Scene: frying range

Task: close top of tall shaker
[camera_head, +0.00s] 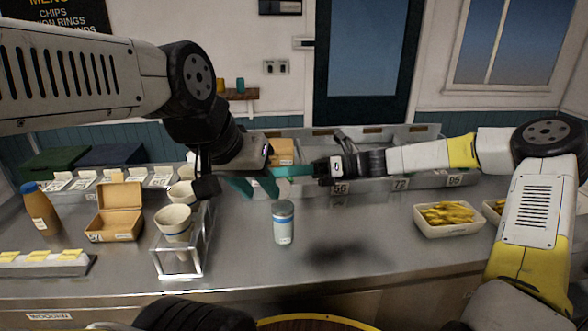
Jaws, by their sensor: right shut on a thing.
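The tall shaker (283,224) stands upright on the steel counter near the middle, a pale cylinder with a blue band and a grey-blue top. Whether its top is fully shut is too small to tell. My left gripper (254,188) is above and to the left of the shaker, with its teal fingers apart and nothing seen between them. My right gripper (294,171) reaches in from the right, above and behind the shaker in the picture. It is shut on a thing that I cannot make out. Neither gripper appears to touch the shaker.
An acrylic stand (182,268) with a paper cup (174,222) is left of the shaker. An open cardboard box (115,227) and an orange bottle (39,210) stand further left. A tray of fries (447,231) is at right.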

